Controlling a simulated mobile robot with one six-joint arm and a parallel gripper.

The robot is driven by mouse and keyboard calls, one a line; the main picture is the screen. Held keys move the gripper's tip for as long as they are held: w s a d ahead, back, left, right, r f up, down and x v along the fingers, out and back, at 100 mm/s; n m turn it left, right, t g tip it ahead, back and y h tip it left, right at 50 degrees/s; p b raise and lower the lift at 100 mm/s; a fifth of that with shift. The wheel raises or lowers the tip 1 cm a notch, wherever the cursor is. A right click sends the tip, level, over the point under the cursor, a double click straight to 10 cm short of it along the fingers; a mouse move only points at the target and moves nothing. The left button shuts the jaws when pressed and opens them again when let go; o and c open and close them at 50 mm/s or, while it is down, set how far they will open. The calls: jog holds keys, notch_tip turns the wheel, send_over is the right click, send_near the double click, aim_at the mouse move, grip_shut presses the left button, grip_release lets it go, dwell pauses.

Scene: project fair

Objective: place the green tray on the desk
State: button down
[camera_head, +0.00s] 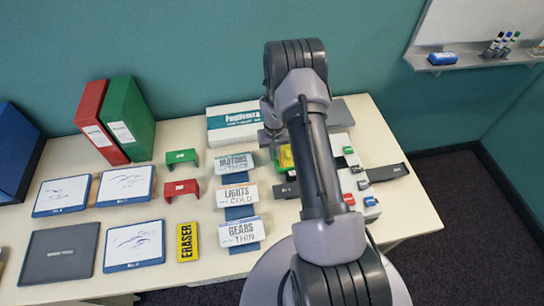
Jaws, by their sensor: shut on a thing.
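A small green tray (286,157) with some yellow on it shows just left of my arm, over the desk (376,136). My gripper (278,150) is at the green tray and shut on it. My arm hides much of the gripper and the tray's right side. I cannot tell whether the tray touches the desk.
A white board with small coloured blocks (362,184) lies right of my arm. Label blocks (240,232), a yellow eraser box (187,242), green (181,157) and red (181,188) brackets and whiteboards (134,245) fill the left. Binders (128,115) stand behind.

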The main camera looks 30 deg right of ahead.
jog(key=shift+w+f, duration=0.1)
jog(key=shift+f, duration=0.4)
jog(key=c, duration=1.6)
grip_release()
jog(key=shift+o, duration=0.2)
